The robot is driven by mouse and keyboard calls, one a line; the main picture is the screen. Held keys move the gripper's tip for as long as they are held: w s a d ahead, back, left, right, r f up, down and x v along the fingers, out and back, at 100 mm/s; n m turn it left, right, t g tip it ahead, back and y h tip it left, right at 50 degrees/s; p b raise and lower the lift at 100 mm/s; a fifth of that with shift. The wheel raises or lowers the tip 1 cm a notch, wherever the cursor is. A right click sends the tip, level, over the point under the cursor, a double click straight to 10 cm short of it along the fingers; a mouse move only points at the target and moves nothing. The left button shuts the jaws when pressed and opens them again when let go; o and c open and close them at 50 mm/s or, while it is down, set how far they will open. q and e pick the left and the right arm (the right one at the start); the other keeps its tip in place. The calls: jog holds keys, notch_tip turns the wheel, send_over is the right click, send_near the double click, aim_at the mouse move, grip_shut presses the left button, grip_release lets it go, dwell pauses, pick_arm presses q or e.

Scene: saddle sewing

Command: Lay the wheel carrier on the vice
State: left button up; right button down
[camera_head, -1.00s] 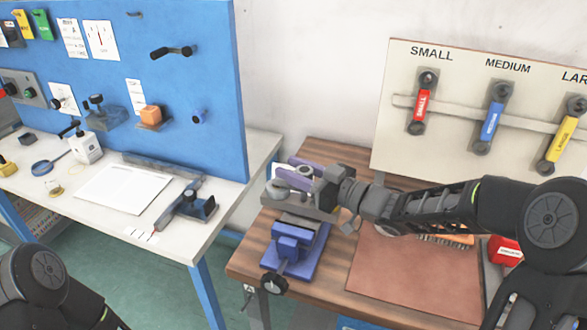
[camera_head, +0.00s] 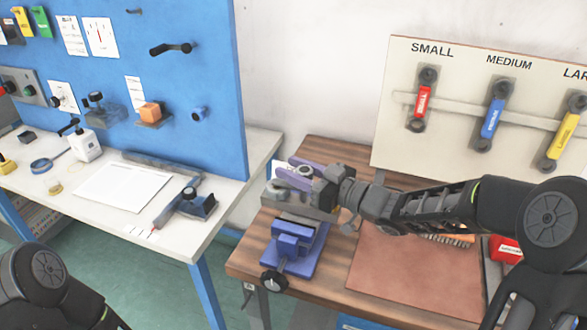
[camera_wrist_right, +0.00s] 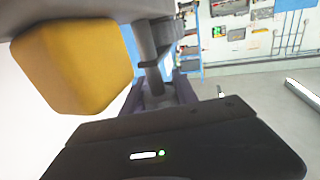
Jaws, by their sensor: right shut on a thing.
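The vice (camera_head: 293,243) is blue, with a dark round handle at its front, and stands at the left front of the wooden bench. My right gripper (camera_head: 322,187) is above and behind it, shut on what looks like the wheel carrier (camera_head: 291,179), a purple forked piece with a light ring by its prongs. Purple prongs also show beyond the gripper in the right wrist view (camera_wrist_right: 187,90). A grey bar lies under the piece. I cannot tell whether they touch. Only part of my left arm shows at the lower left; its gripper is out of view.
A brown mat (camera_head: 400,275) covers much of the wooden bench (camera_head: 250,252). A brush and a red item (camera_head: 505,249) are at the right. A board with red, blue and yellow tools stands behind. A white table (camera_head: 100,215) is at the left, beyond a gap.

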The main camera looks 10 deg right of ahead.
jog(key=shift+f+b, duration=1.35)
jog(key=shift+f, duration=0.35)
jog(key=c, duration=1.1)
grip_release()
jog(key=shift+r, duration=0.1)
jog(key=shift+c, duration=0.2)
jog(key=shift+o, duration=1.3)
jog(key=shift+f, duration=0.2)
jog(key=shift+s+d, duration=0.2)
jog(key=b+v, duration=0.1)
jog(key=v, duration=0.6)
jog(key=shift+s+r, duration=0.1)
jog(key=shift+s, duration=0.05)
